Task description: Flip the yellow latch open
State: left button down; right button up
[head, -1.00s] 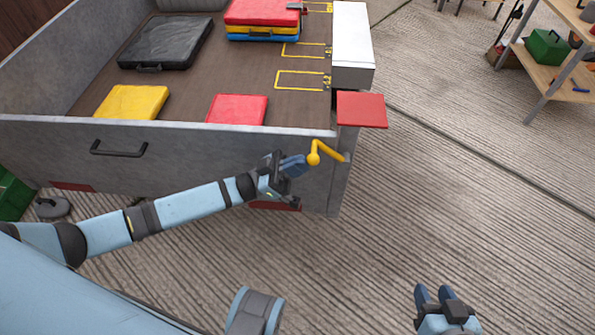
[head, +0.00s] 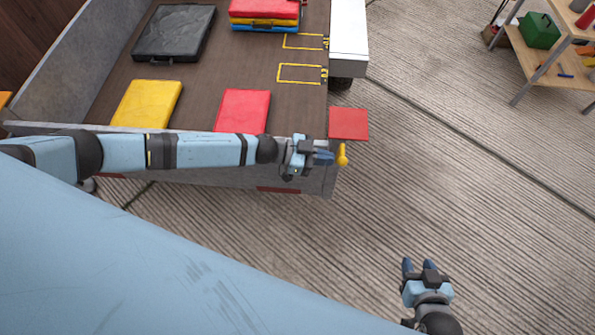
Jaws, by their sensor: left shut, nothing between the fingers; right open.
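The yellow latch (head: 342,155) is at the right end of the grey trailer's near panel, just below the red square plate (head: 348,124). Only its rounded knob end shows clearly, and its arm is mostly hidden or seen end-on. My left gripper (head: 328,157) is shut and empty, with its blue fingertips right beside the knob on its left. I cannot tell whether they touch it. My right gripper (head: 418,266) is open and empty, low over the ground at the lower right, well away from the latch.
The trailer bed (head: 255,75) holds a yellow pad (head: 147,104), a red pad (head: 243,111), a black case (head: 175,33) and a stack of coloured pads (head: 264,12). A wooden shelf (head: 540,70) stands at the upper right. The ground on the right is clear.

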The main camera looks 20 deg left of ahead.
pick_arm(q)
jog(key=shift+w+d+r+p, duration=0.2)
jog(key=shift+d+p, duration=0.35)
jog(key=shift+p, duration=0.2)
pick_arm(e)
notch_tip(320, 180, up, 2)
jog(key=shift+a+r, duration=0.1)
jog(key=shift+r, duration=0.1)
pick_arm(q)
jog(key=shift+d, duration=0.15)
jog(key=shift+r, duration=0.1)
